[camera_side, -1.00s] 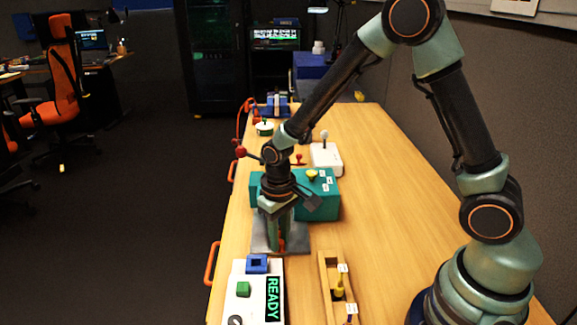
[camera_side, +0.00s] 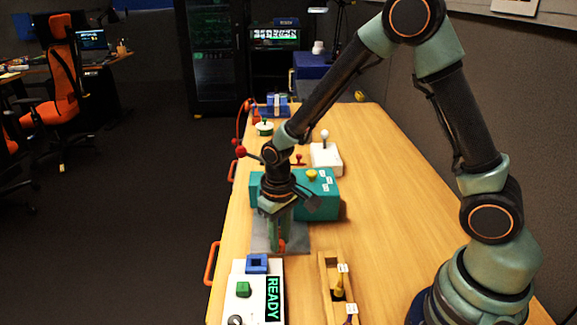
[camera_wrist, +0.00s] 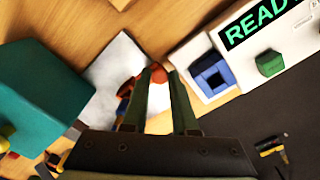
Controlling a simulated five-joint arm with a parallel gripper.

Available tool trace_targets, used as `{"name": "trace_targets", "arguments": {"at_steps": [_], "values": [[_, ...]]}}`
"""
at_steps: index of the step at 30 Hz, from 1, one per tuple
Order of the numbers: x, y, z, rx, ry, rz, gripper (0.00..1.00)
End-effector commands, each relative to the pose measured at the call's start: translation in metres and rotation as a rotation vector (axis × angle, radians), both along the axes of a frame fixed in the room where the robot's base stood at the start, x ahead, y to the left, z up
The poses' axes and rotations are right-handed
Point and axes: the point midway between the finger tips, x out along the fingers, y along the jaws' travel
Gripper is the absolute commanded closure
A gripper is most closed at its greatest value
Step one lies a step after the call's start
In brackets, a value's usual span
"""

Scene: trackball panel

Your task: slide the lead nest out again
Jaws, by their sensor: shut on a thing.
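My gripper (camera_side: 280,245) points down over a pale grey plate (camera_side: 261,239) on the table. Its jaws are shut on a small orange-red part (camera_wrist: 157,73), which shows between the fingertips in the wrist view. The grey plate (camera_wrist: 110,72) lies under and beside the fingers there. A blue and orange piece shows just left of the fingers, partly hidden. I cannot tell for sure which part is the lead nest.
A teal box (camera_side: 325,200) with a yellow knob stands right behind my gripper. In front are a white READY panel (camera_side: 240,300) with a blue square socket (camera_side: 257,263) and green button, and a wooden tray (camera_side: 326,273). The table's right side is clear.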

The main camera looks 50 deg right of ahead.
Motion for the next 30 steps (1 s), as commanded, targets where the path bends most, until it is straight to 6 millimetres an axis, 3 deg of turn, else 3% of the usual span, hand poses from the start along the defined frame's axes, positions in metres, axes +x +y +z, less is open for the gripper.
{"name": "trace_targets", "arguments": {"at_steps": [13,14,15,16,25,30], "values": [[-0.013,0.013,0.001,-0.001,0.004,0.004,1.0],[-0.013,0.013,0.001,-0.001,0.005,0.005,0.66],[-0.013,0.013,0.001,-0.001,0.005,0.005,0.5],[-0.013,0.013,0.001,-0.001,0.005,0.004,0.43],[-0.009,0.01,0.0,0.0,-0.001,0.0,0.43],[0.004,-0.003,0.0,0.001,-0.004,-0.004,0.43]]}}
